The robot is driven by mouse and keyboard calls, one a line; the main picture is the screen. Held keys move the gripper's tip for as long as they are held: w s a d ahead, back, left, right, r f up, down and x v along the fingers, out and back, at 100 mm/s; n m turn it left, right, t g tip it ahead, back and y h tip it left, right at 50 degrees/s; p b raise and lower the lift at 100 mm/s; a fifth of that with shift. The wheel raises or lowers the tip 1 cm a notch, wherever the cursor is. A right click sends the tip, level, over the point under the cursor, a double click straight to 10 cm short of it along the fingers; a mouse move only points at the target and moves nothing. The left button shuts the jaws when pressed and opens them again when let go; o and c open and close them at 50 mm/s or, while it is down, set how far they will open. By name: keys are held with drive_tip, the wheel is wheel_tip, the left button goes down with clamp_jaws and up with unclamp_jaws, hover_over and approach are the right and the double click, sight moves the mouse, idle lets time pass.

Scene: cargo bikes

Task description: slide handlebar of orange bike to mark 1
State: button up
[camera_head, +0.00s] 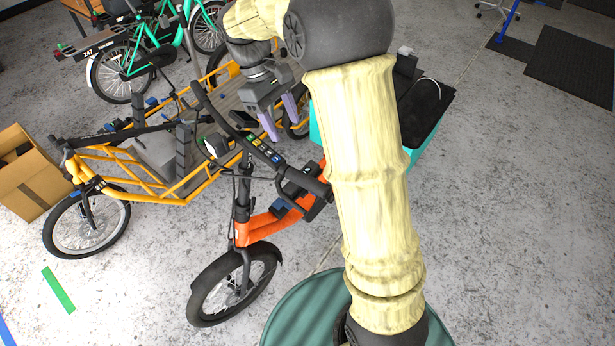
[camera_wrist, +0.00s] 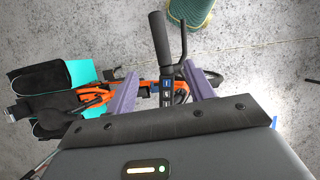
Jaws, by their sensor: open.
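The orange bike (camera_head: 268,222) stands in the middle of the head view, its front wheel toward the camera. Its black handlebar (camera_head: 223,116) runs diagonally and carries a row of small coloured marks (camera_head: 264,151); their numbers are too small to read. My gripper (camera_head: 280,119), with purple fingers, is open just above and behind the bar. In the wrist view, the handlebar's grip end (camera_wrist: 160,38) points up, and the bar with its marks (camera_wrist: 166,94) lies between the two open fingers (camera_wrist: 163,76). The fingers look apart from the bar. Part of the bar is hidden by my gripper body there.
A yellow cargo bike (camera_head: 150,182) stands close on the left, with a teal bike (camera_head: 150,55) behind. A cardboard box (camera_head: 30,180) is at the far left. A teal box (camera_head: 425,140) is behind my arm.

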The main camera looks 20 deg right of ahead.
sight(307, 178)
drive_tip(key=p+x, duration=0.4)
drive_tip(key=x, duration=1.3)
drive_tip(key=shift+s, duration=0.15)
